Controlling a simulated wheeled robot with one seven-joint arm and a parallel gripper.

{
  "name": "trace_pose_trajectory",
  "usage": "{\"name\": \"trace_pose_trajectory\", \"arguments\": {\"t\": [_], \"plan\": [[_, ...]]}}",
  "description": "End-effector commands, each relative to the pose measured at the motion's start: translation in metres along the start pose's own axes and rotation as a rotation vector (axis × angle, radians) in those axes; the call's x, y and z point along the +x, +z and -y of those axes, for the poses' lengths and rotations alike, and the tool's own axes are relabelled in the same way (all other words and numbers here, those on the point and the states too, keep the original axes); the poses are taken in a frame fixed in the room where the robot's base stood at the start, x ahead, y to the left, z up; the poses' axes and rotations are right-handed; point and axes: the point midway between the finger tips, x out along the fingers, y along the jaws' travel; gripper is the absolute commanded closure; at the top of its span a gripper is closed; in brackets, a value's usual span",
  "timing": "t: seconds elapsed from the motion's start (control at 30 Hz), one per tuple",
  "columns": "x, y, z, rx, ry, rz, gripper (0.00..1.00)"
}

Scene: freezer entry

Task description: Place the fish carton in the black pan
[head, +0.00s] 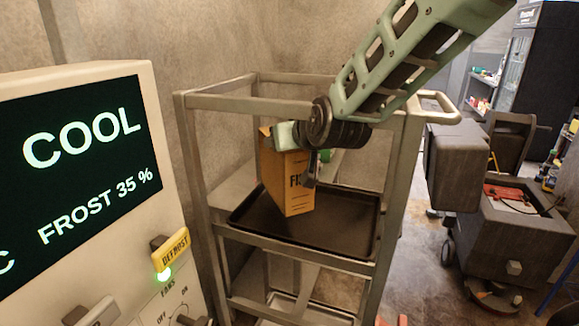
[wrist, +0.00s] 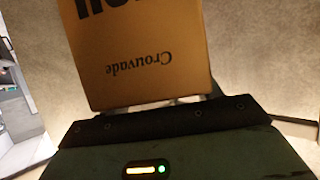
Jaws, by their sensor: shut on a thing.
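The fish carton (head: 296,200) is a tall orange-yellow box with dark lettering, partly covered by my gripper in the head view. My gripper (head: 308,165) is shut on the upper part of the carton. The carton is upright, slightly tilted, over the left-middle part of the black pan (head: 346,228). I cannot tell whether its bottom edge touches the pan. The pan is a shallow dark tray on the metal rack. In the wrist view the carton (wrist: 150,50) stands beyond the dark gripper edge, its printing upside down.
The metal rack (head: 193,150) has posts and top rails around the pan, and a lower shelf. A control panel (head: 80,170) reading "COOL" and "FROST 35 %" stands close on the left. A dark cart (head: 510,235) stands at right. The pan's right side is bare.

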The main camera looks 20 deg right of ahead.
Motion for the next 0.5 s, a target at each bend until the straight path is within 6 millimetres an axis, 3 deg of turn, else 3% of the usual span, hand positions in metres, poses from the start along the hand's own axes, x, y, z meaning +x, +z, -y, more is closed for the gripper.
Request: {"name": "trace_pose_trajectory", "arguments": {"t": [0.5], "plan": [[0.019, 0.037, 0.0, 0.001, -0.001, -0.006, 1.0]]}}
